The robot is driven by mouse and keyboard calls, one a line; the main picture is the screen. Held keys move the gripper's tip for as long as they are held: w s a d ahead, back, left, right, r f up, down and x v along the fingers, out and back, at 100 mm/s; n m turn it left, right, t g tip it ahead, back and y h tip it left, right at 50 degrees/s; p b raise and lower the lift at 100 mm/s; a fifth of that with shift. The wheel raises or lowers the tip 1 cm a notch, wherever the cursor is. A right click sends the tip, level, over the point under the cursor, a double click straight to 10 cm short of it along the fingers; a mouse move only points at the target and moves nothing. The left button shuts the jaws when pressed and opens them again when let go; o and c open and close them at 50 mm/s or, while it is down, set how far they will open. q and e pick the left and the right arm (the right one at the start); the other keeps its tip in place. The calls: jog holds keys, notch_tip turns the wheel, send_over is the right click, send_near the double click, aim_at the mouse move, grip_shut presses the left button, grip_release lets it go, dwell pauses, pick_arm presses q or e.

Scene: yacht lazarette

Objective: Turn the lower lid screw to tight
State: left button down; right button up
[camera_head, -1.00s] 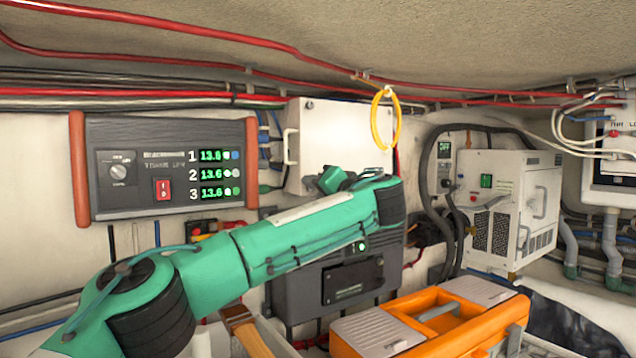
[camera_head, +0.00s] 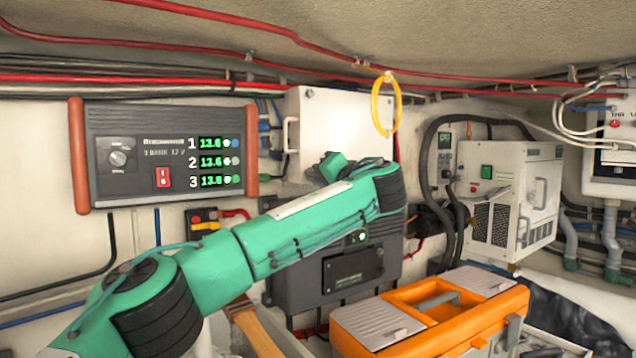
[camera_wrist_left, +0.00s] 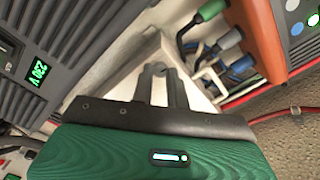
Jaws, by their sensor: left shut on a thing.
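The white box (camera_head: 345,118) with a flat lid hangs on the wall behind my left arm. A small dark screw head (camera_head: 310,94) shows near its upper left corner. The lower lid screw is hidden in the head view behind my wrist and gripper. My left gripper (camera_head: 312,172) is at the box's lower left area, mostly hidden by my own wrist. In the left wrist view its grey fingers (camera_wrist_left: 160,72) are close together against the white box (camera_wrist_left: 150,50), shut on the lower lid screw, which is covered by the fingertips. My right gripper is out of view.
A charger panel (camera_head: 170,150) with green readouts is left of the box. A yellow cable loop (camera_head: 375,105) hangs in front of the lid. A dark grey unit (camera_head: 300,285) is below my arm. An orange toolbox (camera_head: 480,325) stands at lower right.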

pick_arm(q)
jog(key=shift+f+m, duration=0.15)
jog(key=shift+m, duration=8.15)
jog(key=c, duration=1.4)
grip_release()
jog(key=shift+o, duration=0.2)
